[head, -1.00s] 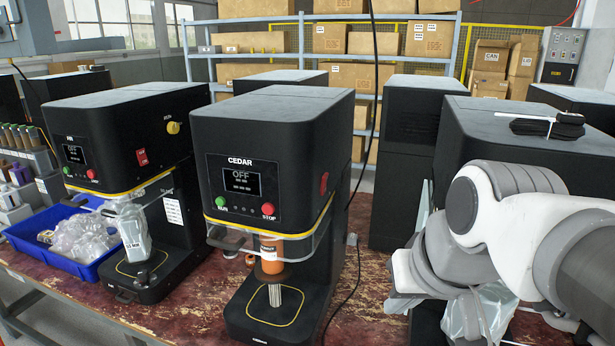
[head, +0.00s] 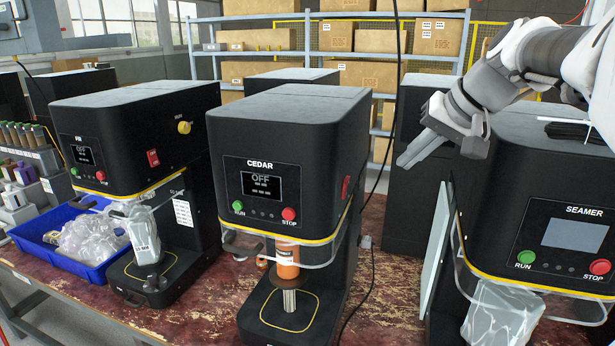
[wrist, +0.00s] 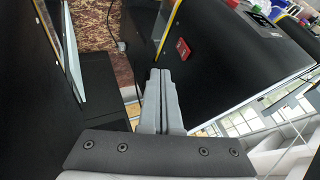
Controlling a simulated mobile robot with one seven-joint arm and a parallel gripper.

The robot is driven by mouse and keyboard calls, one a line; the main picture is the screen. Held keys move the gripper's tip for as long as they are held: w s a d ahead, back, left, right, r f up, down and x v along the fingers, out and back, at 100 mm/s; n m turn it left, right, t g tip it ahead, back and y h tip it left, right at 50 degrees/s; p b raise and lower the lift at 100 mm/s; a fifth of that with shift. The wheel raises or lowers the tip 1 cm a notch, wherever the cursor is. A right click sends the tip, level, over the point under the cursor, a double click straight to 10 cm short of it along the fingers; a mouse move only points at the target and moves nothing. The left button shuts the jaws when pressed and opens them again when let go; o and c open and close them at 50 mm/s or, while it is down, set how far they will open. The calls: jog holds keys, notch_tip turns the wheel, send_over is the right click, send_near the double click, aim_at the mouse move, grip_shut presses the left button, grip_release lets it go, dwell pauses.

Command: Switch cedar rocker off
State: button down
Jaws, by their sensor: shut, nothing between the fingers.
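The black CEDAR machine (head: 262,150) stands in the middle of the bench; its screen (head: 262,186) reads OFF. Its red rocker (head: 346,187) is on the right side wall, seen at a steep angle in the head view. A red rocker (wrist: 183,49) on a dark side wall shows in the wrist view, a little beyond and right of my fingertips. Which way it is tipped I cannot tell. My gripper (head: 404,161) is shut and empty, in the gap between CEDAR and SEAMER, right of the rocker and apart from it. The fingers (wrist: 160,76) lie together in the wrist view.
The SEAMER machine (head: 540,210) stands on the right, with a clear side panel (head: 437,250) facing the gap. A black cable (head: 385,140) hangs behind the gap. Another machine (head: 130,140) with its own red rocker (head: 152,158) and a blue bin (head: 95,270) are left.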

aim_at(346, 188)
jog(key=shift+f, duration=0.1)
jog(key=w+a+f, duration=0.6)
jog(key=w+f, duration=0.1)
jog(key=shift+a, duration=0.35)
jog(key=shift+f, duration=0.1)
dwell(0.3)
jog(key=shift+w+a, duration=0.1)
jog(key=shift+a, duration=0.25)
jog(key=shift+r, duration=0.25)
